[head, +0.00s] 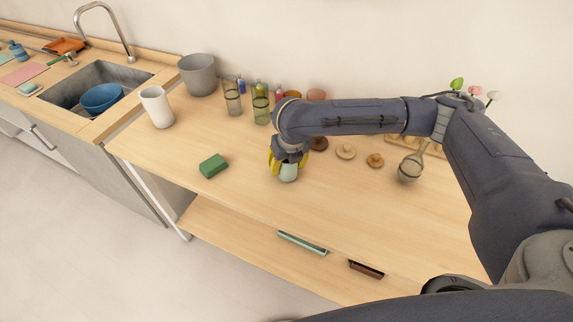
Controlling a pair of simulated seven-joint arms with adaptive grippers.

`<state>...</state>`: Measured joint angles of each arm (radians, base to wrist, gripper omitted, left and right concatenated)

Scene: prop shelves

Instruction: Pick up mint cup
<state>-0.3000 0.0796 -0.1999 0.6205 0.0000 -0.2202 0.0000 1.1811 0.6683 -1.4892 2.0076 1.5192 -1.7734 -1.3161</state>
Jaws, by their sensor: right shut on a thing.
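The mint cup (288,173) is a small pale green cup standing at the middle of the wooden table. My right gripper (287,163) comes down on it from above, with yellow fingers on either side of it. The gripper is shut on the cup and hides its upper part. I cannot tell whether the cup's base touches the table. My left gripper is not in view.
A green block (213,166) lies left of the cup. A white cup (156,107), a grey pot (198,75) and glasses (232,96) stand behind. Wooden knobs (346,152) and a strainer (411,168) lie to the right. The table front is clear.

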